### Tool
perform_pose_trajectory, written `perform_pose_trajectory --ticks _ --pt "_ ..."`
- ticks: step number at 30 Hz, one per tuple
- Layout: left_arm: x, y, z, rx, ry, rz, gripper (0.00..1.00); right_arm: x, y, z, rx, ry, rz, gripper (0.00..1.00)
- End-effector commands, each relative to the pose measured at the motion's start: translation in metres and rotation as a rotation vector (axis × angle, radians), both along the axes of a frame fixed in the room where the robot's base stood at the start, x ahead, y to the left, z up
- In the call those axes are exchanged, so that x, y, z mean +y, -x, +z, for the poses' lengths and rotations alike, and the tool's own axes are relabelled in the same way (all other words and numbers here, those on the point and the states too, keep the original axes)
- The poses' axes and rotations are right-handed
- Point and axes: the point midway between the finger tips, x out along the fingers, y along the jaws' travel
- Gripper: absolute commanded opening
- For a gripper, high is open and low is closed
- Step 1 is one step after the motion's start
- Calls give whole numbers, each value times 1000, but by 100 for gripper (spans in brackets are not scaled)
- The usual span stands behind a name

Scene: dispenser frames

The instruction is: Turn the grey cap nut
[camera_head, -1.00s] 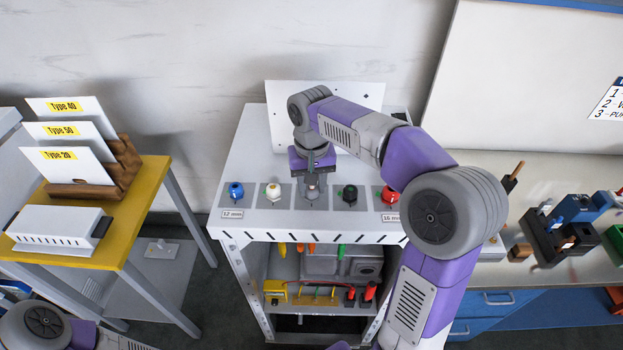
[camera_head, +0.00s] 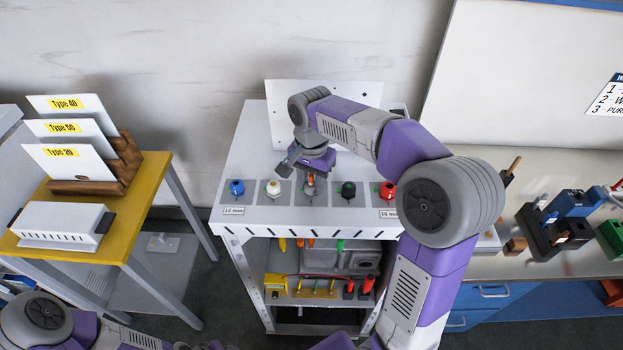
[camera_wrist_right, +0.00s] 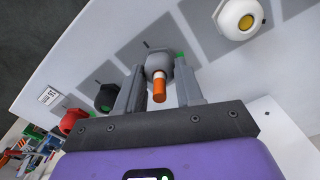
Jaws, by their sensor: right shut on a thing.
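The grey cap nut (camera_wrist_right: 156,64) sits in the middle of a row of coloured caps on the white cabinet top (camera_head: 245,150). An orange and white pin (camera_wrist_right: 159,88) stands out of its centre. My right gripper (camera_wrist_right: 158,80) points down over the nut, with one finger on each side, shut on it. In the head view my right gripper (camera_head: 311,180) is turned and hides most of the nut. My left arm shows at the lower left, but its gripper is out of view.
A blue cap (camera_head: 236,187) and a white cap (camera_head: 273,188) stand left of the nut, a black cap (camera_head: 348,190) and a red cap (camera_head: 388,190) right. An upright white panel (camera_head: 278,100) stands behind. A yellow-topped table (camera_head: 150,185) is at left.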

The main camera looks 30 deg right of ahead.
Motion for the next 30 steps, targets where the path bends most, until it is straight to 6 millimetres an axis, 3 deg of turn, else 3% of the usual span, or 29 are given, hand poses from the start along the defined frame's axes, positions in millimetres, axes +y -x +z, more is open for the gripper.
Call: perform_pose_trajectory --ticks 14,15,19,30 --pt "0 0 0 0 0 0 43 -1 0 0 -2 3 -12 6" --pt "0 0 0 0 0 0 43 -1 0 0 -2 3 -12 42" --pt "0 0 0 0 0 0 43 -1 0 0 -1 2 -11 62" --pt "0 0 1 0 0 0 43 0 -1 8 -4 1 -11 62"
